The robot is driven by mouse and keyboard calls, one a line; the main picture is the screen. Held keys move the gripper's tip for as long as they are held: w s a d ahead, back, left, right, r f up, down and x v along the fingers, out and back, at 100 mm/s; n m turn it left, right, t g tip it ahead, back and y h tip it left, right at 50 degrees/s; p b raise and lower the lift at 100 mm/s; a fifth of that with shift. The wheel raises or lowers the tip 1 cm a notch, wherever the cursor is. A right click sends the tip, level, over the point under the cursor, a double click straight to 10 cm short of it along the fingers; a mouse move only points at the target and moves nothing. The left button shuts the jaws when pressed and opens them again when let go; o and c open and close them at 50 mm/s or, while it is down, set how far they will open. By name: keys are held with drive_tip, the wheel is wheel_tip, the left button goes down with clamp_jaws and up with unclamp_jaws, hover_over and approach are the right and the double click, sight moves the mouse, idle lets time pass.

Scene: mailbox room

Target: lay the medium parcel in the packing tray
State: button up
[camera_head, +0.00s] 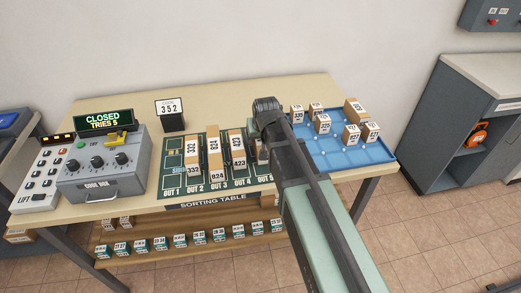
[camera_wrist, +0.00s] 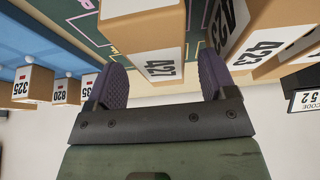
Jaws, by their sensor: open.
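My gripper (camera_wrist: 162,76) is open in the wrist view, with its two dark pads apart. A brown parcel labelled 427 (camera_wrist: 150,32) is in the gap between the pads; contact cannot be told. Parcels 332 (camera_head: 191,148), 824 (camera_head: 214,150) and 423 (camera_head: 237,145) stand in a row on the green sorting mat (camera_head: 170,187). No label says which parcel is the medium one. A blue tray (camera_head: 335,160) on the right of the table holds several small boxes.
A code box (camera_head: 104,172) with knobs, a sign reading CLOSED, TRIES 5 (camera_head: 104,119) and a lift panel (camera_head: 40,178) stand at the left. A display reads 352 (camera_head: 170,107). The shelf below holds several small tagged items. The tray's front left is clear.

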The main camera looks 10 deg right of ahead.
sight(260, 140)
drive_tip(key=b+x, duration=0.2)
drive_tip(key=x, duration=0.2)
drive_tip(key=shift+s, duration=0.1)
drive_tip(key=shift+r, duration=0.25)
drive_tip(key=shift+f, duration=0.25)
drive_tip(key=c, duration=1.2)
drive_tip(key=shift+c, duration=0.2)
drive_tip(key=shift+r, duration=0.1)
